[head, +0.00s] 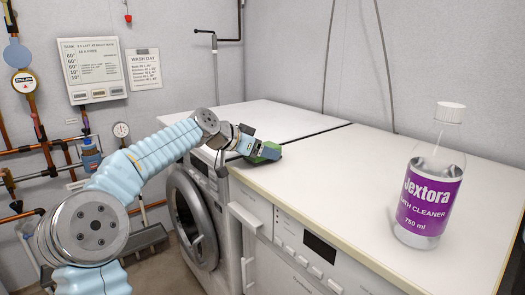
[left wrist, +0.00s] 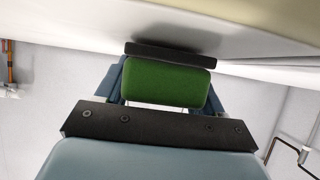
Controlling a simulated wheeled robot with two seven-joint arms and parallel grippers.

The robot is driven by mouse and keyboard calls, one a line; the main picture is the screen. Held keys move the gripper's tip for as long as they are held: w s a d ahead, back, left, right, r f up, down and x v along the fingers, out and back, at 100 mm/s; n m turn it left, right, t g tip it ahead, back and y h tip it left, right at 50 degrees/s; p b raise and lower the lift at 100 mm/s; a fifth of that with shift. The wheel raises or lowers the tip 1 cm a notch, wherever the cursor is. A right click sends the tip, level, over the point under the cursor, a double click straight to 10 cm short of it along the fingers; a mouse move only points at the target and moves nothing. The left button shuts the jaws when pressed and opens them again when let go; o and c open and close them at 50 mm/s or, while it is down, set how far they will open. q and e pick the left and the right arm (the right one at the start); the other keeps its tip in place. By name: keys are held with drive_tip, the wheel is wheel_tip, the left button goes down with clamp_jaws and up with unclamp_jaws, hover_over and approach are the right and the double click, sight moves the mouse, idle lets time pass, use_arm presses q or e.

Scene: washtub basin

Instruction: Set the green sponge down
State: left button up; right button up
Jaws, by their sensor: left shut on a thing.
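The green sponge (head: 271,151) shows in the head view at the end of my left arm, over the white worktop near the joint between its two sections. My left gripper (head: 262,150) is shut on it. In the left wrist view the green sponge (left wrist: 168,82) sits between the dark finger pads of my left gripper (left wrist: 165,80). The white surface is close beyond the far pad, with a shadow on it. I cannot tell whether the sponge touches the worktop. My right gripper is not in view.
The white worktop (head: 360,160) is mostly bare. A clear bottle with a purple label (head: 430,200) stands on it at the right. A washing machine (head: 195,220) with a round door is below at the left. Pipes and gauges (head: 25,82) line the left wall.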

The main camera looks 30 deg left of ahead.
use_arm(q)
drive_tip(key=shift+f, duration=0.2)
drive_tip(key=o, duration=1)
